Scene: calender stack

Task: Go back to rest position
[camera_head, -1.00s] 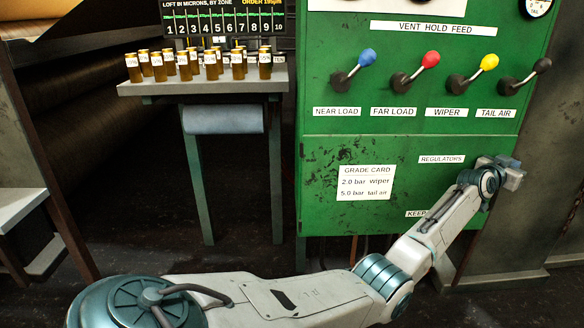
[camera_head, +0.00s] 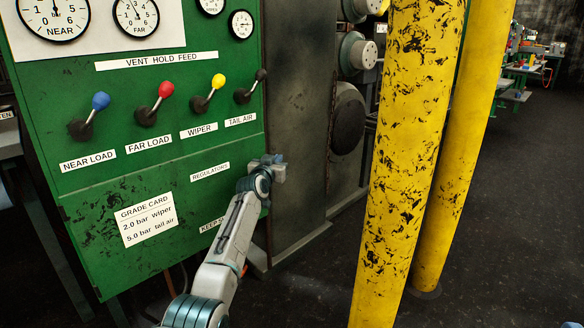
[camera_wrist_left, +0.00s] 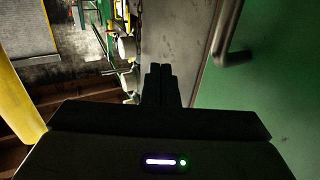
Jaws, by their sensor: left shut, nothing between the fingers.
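My left arm comes up from the bottom of the head view, and its gripper (camera_head: 278,166) is by the lower right edge of the green panel (camera_head: 85,225). In the left wrist view the dark fingers of the left gripper (camera_wrist_left: 161,84) lie together, shut and empty. A green surface (camera_wrist_left: 290,120) with a grey bent handle (camera_wrist_left: 228,40) is to their right. I cannot tell whether the gripper touches the panel. My right gripper is not in view.
The panel carries blue (camera_head: 100,101), red (camera_head: 166,89), yellow (camera_head: 218,80) and black (camera_head: 261,74) knobbed levers under gauges. Two thick yellow posts (camera_head: 408,150) stand to the right. Dark floor (camera_head: 505,220) lies open beyond them.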

